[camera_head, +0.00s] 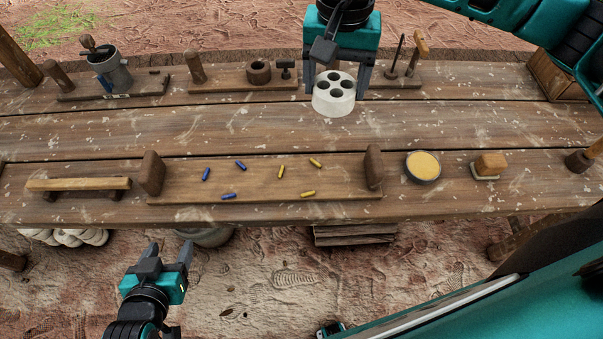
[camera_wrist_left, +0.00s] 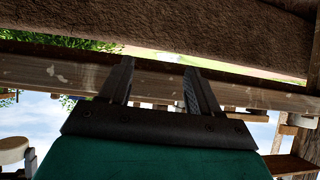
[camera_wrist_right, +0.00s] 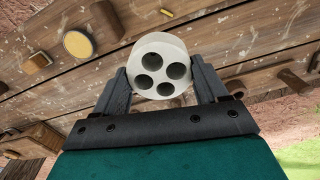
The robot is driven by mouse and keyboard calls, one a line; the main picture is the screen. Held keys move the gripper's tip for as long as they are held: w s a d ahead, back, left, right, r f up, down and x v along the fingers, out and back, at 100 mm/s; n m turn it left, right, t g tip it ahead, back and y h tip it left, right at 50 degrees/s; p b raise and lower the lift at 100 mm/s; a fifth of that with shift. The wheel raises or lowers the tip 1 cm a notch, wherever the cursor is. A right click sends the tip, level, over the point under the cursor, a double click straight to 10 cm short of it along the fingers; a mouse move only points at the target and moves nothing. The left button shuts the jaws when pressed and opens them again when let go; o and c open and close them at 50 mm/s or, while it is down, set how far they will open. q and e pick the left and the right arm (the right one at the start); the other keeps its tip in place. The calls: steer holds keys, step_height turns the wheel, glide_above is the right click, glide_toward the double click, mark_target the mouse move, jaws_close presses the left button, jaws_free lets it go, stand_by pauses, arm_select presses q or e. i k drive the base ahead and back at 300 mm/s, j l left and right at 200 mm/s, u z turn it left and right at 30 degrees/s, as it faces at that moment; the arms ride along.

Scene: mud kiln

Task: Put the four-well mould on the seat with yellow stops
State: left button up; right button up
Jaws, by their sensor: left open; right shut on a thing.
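The four-well mould (camera_head: 334,104) is a white round block with four dark holes in its top. My right gripper (camera_head: 337,82) is shut on its sides and holds it upright over the back of the bench; the right wrist view shows the mould (camera_wrist_right: 160,50) between both fingers. The seat with yellow stops (camera_head: 297,178) is bare, marked by three yellow pegs on the right half of a low board. Three blue pegs mark another bare seat (camera_head: 221,181) on the left half. My left gripper (camera_head: 169,252) is open and empty, in front of the bench.
Wooden posts (camera_head: 151,173) (camera_head: 373,167) stand at both board ends. A yellow-topped round dish (camera_head: 423,166) and a brush-like block (camera_head: 490,165) lie to the right. A wooden bar (camera_head: 78,184) lies left. Tool racks (camera_head: 243,81) line the back; the middle plank is clear.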

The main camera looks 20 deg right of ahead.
mark_target(302, 177)
steer(key=k+l+u, duration=0.15)
steer(key=u, duration=0.2)
steer(key=k+l+u, duration=0.15)
steer(key=u, duration=0.25)
steer(key=k+l+u, duration=0.15)
steer(key=u, duration=0.2)
steer(key=k, duration=0.05)
